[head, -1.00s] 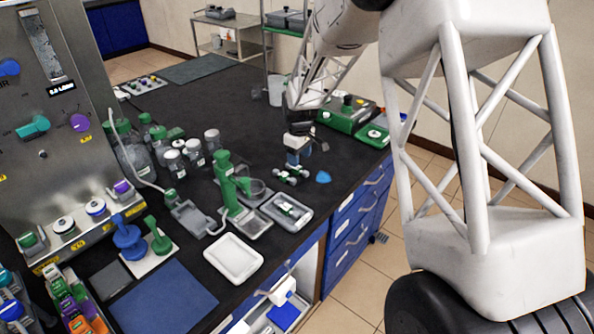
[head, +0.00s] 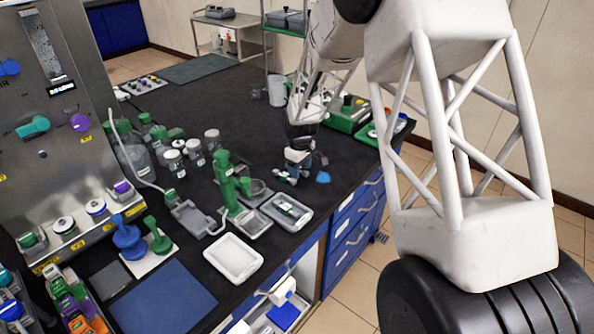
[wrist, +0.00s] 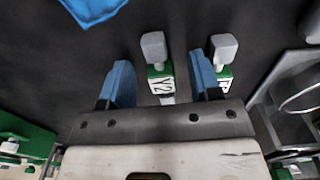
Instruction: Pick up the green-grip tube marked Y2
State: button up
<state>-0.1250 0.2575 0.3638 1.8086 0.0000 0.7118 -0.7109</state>
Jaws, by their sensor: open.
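The tube marked Y2 (wrist: 159,82) has a green grip, a white label and a grey cap. In the wrist view it lies between the two blue fingers of my gripper (wrist: 160,66). The fingers are open, with a visible gap on each side of the tube. A second green-grip tube (wrist: 224,62) with a grey cap lies just right of the right finger, its label partly hidden. In the head view my gripper (head: 299,163) is low over the dark bench near its front edge and hides most of the tubes there.
A blue piece (head: 323,178) lies right of my gripper, close to the bench edge. A grey tray (head: 287,211) and a green stand (head: 228,183) stand to the left. A green device (head: 347,113) is behind, to the right. Open bench lies behind my gripper.

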jog(key=c, duration=1)
jog(key=shift+r, duration=0.1)
jog(key=shift+r, duration=0.75)
notch_tip(320, 180, up, 2)
jog(key=shift+r, duration=0.1)
jog(key=s, duration=0.5)
jog(key=s+d, duration=0.1)
jog(key=s, duration=0.4)
jog(key=s+d+r, duration=0.1)
jog(key=s, duration=0.5)
